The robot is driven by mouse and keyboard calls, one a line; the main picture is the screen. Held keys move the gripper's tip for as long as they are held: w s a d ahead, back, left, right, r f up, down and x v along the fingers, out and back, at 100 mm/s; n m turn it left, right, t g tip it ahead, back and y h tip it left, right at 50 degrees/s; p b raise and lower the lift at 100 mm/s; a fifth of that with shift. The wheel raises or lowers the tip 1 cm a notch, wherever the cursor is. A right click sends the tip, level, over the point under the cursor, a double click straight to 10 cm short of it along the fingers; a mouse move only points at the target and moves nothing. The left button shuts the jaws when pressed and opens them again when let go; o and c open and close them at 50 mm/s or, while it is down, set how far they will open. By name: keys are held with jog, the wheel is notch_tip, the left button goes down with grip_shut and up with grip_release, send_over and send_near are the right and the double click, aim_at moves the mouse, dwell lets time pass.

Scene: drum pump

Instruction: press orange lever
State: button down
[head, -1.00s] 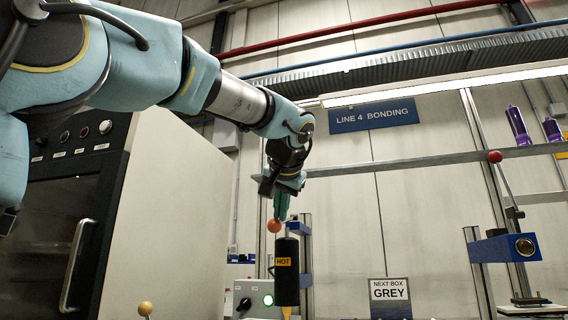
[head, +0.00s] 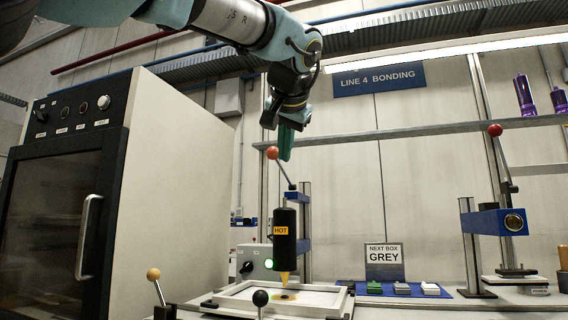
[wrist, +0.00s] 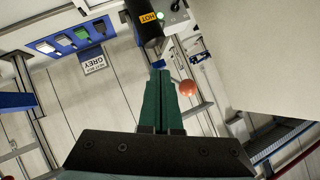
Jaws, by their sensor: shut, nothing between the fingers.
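The orange lever has a round orange knob (head: 272,152) on a thin rod that slopes down to the right to a blue bracket behind the black HOT cylinder (head: 285,234). My gripper (head: 286,155) points down with its green fingers shut and empty. In the head view its fingertips are just right of the knob, at about its height. In the wrist view the shut fingers (wrist: 159,78) fill the middle, and the orange knob (wrist: 187,88) shows close to their right. I cannot tell whether they touch.
A red-knobbed lever (head: 495,130) stands on another press at right. Yellow (head: 153,274) and black (head: 260,298) knobs stand in front. A white framed tray (head: 240,302) lies under the cylinder's nozzle. A blue mat (head: 345,288) holds small blocks. A large cabinet (head: 170,190) stands left.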

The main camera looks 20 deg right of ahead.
jog(key=shift+v, duration=1.85)
jog(key=shift+f, duration=0.1)
